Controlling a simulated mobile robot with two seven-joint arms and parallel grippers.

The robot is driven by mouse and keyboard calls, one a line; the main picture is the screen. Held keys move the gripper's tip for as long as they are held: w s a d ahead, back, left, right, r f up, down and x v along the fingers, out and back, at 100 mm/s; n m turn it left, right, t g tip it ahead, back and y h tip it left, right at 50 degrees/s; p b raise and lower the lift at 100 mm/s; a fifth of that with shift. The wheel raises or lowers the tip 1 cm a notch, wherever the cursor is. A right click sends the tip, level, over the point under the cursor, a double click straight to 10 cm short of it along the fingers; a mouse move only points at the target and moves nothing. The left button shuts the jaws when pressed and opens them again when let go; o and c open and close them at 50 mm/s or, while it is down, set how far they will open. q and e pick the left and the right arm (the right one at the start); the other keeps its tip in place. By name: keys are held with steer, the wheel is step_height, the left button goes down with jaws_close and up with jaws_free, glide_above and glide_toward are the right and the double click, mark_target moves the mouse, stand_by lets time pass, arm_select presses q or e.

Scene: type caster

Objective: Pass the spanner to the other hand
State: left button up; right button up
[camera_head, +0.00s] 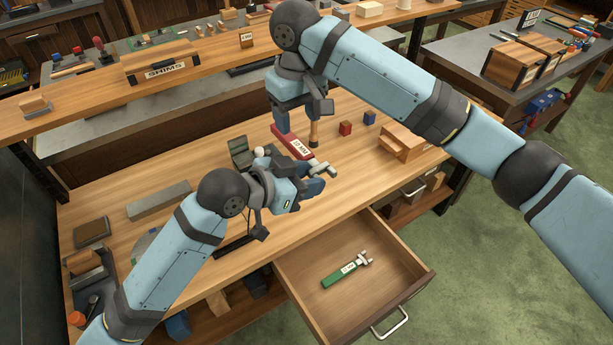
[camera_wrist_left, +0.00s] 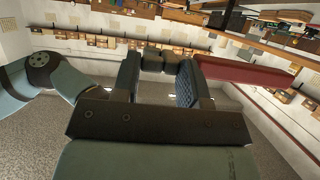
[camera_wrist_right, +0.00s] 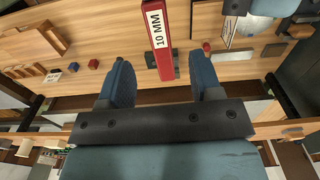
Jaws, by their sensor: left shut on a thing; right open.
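A red spanner (camera_head: 290,139) with a white "10 MM" label and a silver head is held above the bench. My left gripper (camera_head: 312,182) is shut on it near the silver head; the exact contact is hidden. In the left wrist view the red handle (camera_wrist_left: 240,72) sticks out to the right of the fingers. My right gripper (camera_head: 297,116) is open, pointing down above the handle's free end. In the right wrist view the red handle (camera_wrist_right: 157,40) ends between the two spread blue fingers, apart from both.
A green-handled spanner (camera_head: 345,270) lies in the open drawer (camera_head: 310,298) at the front. Red (camera_head: 345,128) and blue (camera_head: 369,118) blocks and a wooden block (camera_head: 402,142) stand right on the bench. A grey bar (camera_head: 158,200) lies at left. A shelf with a "SHIMS" box (camera_head: 163,68) runs behind.

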mark_target(298, 146)
step_height(298, 146, up, 4)
steer(key=w+d+f+m+t+y, duration=0.1)
steer(key=w+d+f+t+y, duration=0.25)
steer(key=f, duration=0.55)
steer(key=w+d+f+m+t+y, duration=0.1)
steer(key=w+d+f+t+y, duration=0.3)
steer(key=f, duration=0.5)
steer(key=s+d+f+m+t, duration=0.1)
steer(key=s+d+f, duration=0.2)
steer(key=s+f, duration=0.4)
steer(key=s+d+f+m+t, duration=0.1)
steer(key=s+d+f, duration=0.2)
steer(key=s+f, duration=0.5)
steer(key=s+d+f+h, duration=0.2)
steer(key=s+d, duration=0.4)
steer(key=s, duration=0.3)
steer(key=s+d+f+m+t+h, duration=0.1)
steer(key=s+d+f+h, duration=0.1)
steer(key=s+d+f, duration=0.3)
steer(key=s+d, duration=0.1)
steer(key=s, duration=0.3)
steer(key=shift+s+d, duration=0.3)
steer(key=shift+s, duration=0.05)
steer(key=shift+t, duration=0.25)
